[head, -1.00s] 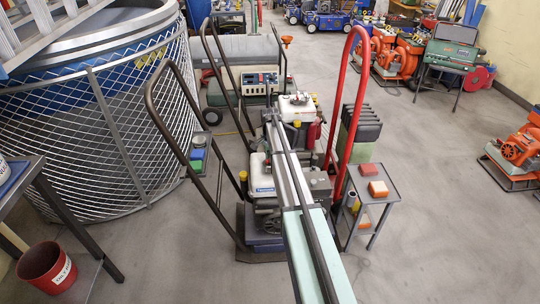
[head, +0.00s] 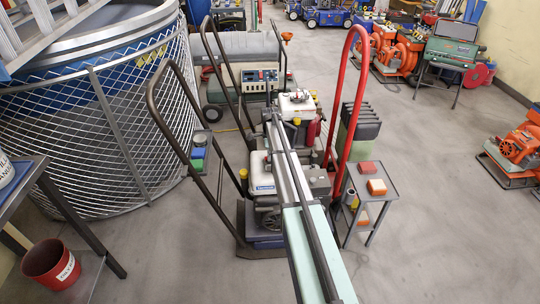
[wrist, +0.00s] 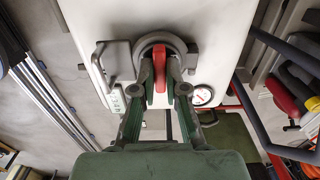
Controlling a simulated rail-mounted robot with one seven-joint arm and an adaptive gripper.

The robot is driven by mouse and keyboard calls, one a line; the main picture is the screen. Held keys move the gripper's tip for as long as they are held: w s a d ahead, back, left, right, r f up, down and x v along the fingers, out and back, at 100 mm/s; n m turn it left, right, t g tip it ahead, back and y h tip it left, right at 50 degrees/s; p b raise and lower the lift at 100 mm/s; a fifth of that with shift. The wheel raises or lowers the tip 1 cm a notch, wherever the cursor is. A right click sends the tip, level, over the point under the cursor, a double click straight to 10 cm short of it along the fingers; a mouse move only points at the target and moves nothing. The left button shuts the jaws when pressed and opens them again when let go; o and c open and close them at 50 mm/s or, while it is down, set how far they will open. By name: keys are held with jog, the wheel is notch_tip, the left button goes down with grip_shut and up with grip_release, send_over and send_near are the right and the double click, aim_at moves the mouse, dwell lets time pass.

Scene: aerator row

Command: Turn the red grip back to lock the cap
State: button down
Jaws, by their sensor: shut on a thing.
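The red grip (wrist: 159,68) shows in the wrist view as a narrow upright bar across the round grey cap (wrist: 150,44). The cap sits on a white tank surface (wrist: 200,20). My gripper (wrist: 160,90) has its two green-padded fingers on either side of the red grip, shut on its lower part. A grey bracket handle (wrist: 104,65) stands left of the cap. In the head view my arm reaches away to the white-tanked machine (head: 297,101); the grip and fingers are too small to make out there.
A small round gauge (wrist: 203,95) is right of the fingers. The red hand-truck frame (head: 345,100) and a small side table (head: 383,190) stand right of my arm. A mesh cage (head: 150,130) fills the left. Open floor lies at right.

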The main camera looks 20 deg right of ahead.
dwell(0.5)
jog(key=c, duration=1.2)
grip_release()
notch_tip(320, 180, up, 12)
